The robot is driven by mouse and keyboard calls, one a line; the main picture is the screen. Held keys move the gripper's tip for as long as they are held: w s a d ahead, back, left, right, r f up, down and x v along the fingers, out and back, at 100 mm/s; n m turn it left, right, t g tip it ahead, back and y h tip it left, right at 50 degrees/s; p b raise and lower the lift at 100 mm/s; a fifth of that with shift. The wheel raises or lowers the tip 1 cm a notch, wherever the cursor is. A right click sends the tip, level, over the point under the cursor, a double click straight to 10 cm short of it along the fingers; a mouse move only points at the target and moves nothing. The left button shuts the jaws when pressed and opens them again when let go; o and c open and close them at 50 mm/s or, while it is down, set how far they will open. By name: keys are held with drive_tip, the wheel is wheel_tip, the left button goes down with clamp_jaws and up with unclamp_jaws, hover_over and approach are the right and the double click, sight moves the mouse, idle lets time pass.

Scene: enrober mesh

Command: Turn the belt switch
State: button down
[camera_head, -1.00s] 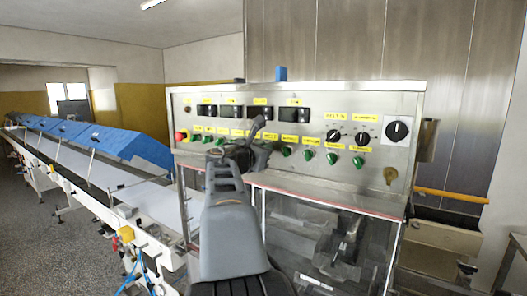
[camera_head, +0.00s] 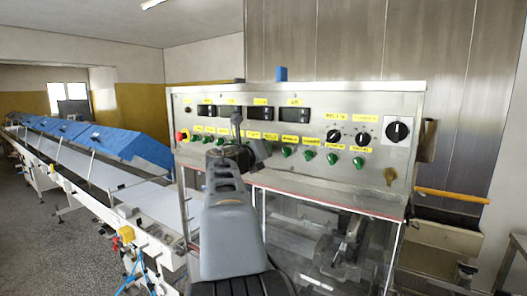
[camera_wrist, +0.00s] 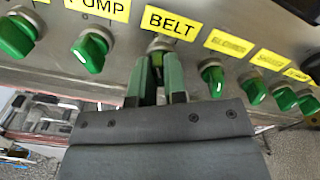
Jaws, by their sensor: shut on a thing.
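The belt switch (camera_wrist: 159,47) is on the panel under the yellow label marked BELT (camera_wrist: 171,24) in the wrist view. Its silver collar shows just above my fingertips, and most of its knob is hidden between them. My gripper (camera_wrist: 159,76) is shut on the belt switch, with one finger on each side of the knob. In the head view my arm and wrist stand in front of the panel's lower row and hide the switch.
Green switches flank it closely: the pump switch (camera_wrist: 90,50) at left and another (camera_wrist: 213,78) at right. The control panel (camera_head: 400,105) also has a red button (camera_head: 183,135) and black dials. A conveyor (camera_head: 95,165) with blue covers runs along the left.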

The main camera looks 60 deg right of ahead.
drive_tip(key=shift+n, duration=0.3)
drive_tip(key=c, duration=1.2)
unclamp_jaws()
drive_tip(key=shift+o, duration=0.2)
drive_tip(key=a+b, duration=0.4)
drive_tip(key=a, duration=1)
drive_tip(key=shift+d, duration=0.1)
